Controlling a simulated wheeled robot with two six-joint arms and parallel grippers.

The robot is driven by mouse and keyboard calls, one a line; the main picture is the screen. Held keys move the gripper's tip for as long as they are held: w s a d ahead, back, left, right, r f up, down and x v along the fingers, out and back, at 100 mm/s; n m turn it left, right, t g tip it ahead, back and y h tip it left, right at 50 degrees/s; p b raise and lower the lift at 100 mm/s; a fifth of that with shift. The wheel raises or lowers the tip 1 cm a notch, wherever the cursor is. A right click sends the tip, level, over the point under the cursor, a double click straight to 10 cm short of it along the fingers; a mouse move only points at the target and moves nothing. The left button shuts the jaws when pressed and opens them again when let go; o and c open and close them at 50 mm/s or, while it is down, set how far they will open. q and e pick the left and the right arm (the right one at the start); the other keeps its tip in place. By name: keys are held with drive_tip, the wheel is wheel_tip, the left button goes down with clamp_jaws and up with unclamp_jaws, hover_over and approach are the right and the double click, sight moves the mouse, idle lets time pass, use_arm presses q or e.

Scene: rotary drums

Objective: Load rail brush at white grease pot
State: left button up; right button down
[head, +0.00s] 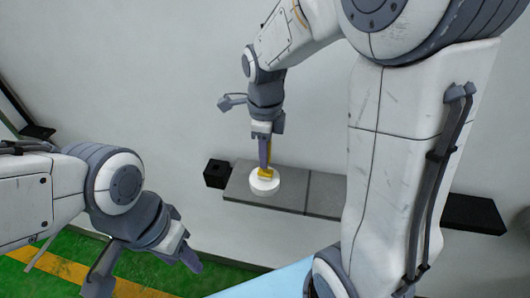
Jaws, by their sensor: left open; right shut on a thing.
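The white grease pot (265,188) is a low round white tub on a grey ledge against the wall. My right gripper (265,160) points down above the pot and is shut on the rail brush (267,174), of which a yellow part shows. The brush's lower end is at the pot's top; I cannot tell whether its bristles are in the grease. My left gripper (146,268) is open and empty at the lower left, well apart from the pot.
The grey ledge (326,193) runs along the pale wall. A black block (216,173) is at its left end and a dark block (475,213) is further right. A light blue surface (268,283) lies at the bottom. The green floor (65,272) has a yellow stripe.

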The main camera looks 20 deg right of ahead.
drive_tip(key=shift+f, duration=0.1)
idle(0.3)
wheel_tip(320, 180, up, 7)
drive_tip(key=p, duration=0.6)
drive_tip(key=shift+p, duration=0.4)
idle(0.4)
